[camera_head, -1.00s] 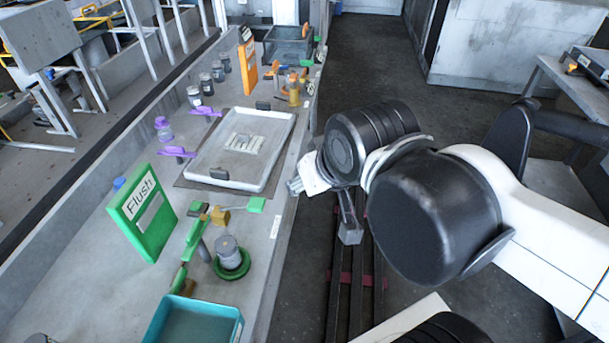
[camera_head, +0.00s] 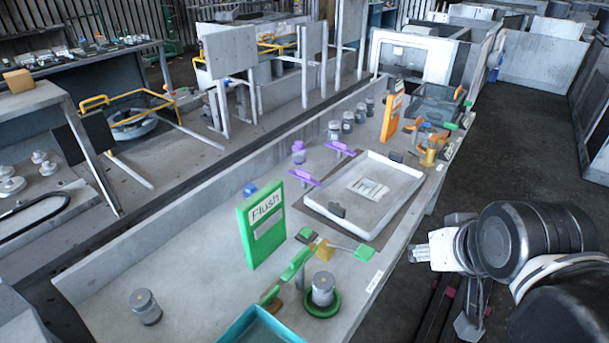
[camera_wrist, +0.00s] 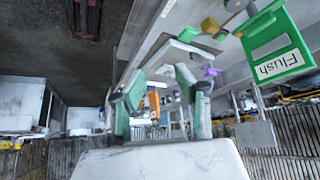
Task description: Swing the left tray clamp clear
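A pale grey tray (camera_head: 388,173) lies on the bench with a light labelled plate (camera_head: 368,188) inside it. Two purple levers stand along its left side, the nearer one (camera_head: 305,178) and the farther one (camera_head: 341,148). A dark block (camera_head: 338,210) sits at the tray's near edge and another (camera_head: 396,156) at its far edge. I cannot tell which of these is the left tray clamp. My gripper (camera_head: 420,252) is off the bench's right side, apart from the tray. In the wrist view its two fingers (camera_wrist: 160,82) are spread with nothing between them.
A green "Flush" sign (camera_head: 262,228), green-handled valve (camera_head: 298,262), grey cylinder in a green ring (camera_head: 322,290) and teal bin (camera_head: 258,328) stand nearer. Several jars (camera_head: 347,122) and an orange sign (camera_head: 391,117) stand beyond.

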